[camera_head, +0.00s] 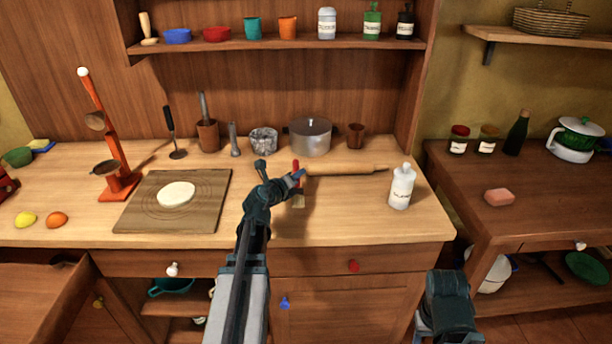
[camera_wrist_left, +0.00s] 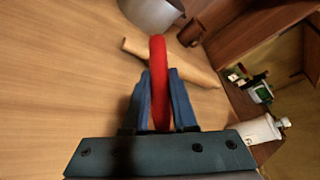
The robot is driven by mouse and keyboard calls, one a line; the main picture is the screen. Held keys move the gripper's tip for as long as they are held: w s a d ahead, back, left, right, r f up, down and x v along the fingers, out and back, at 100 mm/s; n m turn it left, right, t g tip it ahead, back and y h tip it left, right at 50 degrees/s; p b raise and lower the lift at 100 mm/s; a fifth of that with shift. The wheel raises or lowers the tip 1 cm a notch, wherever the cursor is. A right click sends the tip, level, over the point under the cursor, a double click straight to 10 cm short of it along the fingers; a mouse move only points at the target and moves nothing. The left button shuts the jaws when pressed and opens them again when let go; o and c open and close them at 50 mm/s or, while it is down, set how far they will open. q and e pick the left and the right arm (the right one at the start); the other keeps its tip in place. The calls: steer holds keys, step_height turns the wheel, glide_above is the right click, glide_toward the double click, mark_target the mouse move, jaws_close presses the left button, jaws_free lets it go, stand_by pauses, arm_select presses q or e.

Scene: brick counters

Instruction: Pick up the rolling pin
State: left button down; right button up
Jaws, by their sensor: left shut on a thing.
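The wooden rolling pin (camera_head: 345,169) lies on the counter, its length running left to right in the head view. In the left wrist view the rolling pin (camera_wrist_left: 193,67) lies beyond my fingers, partly hidden by a red handle-like thing. My left gripper (camera_head: 299,177) is at the pin's left end in the head view. In the left wrist view my left gripper (camera_wrist_left: 159,98) has its blue fingers shut on the red handle (camera_wrist_left: 158,65), not around the pin. A small pale piece shows below the fingers in the head view. My right gripper's fingers are not visible.
A white bottle (camera_head: 401,187) stands near the pin's right end. A board (camera_head: 215,190) with dough (camera_head: 176,194) lies left. The counter front right of my gripper is clear.

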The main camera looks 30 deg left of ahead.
mark_target(308, 171)
arm_select(q)
steer(key=shift+w+a+f, duration=0.1)
steer(key=shift+w+a, duration=0.1)
steer(key=shift+w, duration=0.6)
steer(key=shift+w+a, duration=0.2)
steer(key=shift+w, duration=0.55)
steer(key=shift+w+a+f+b, duration=0.15)
steer(key=shift+w+f+b, duration=0.2)
steer(key=shift+w, duration=0.2)
steer(key=shift+w+a+f+b, duration=0.1)
steer(key=shift+w+f+b, duration=0.2)
steer(key=shift+w, duration=0.2)
step_height(308, 171, down, 2)
steer(key=shift+s+f+b, duration=0.1)
steer(key=shift+s+b, duration=0.05)
steer(key=shift+b, duration=1)
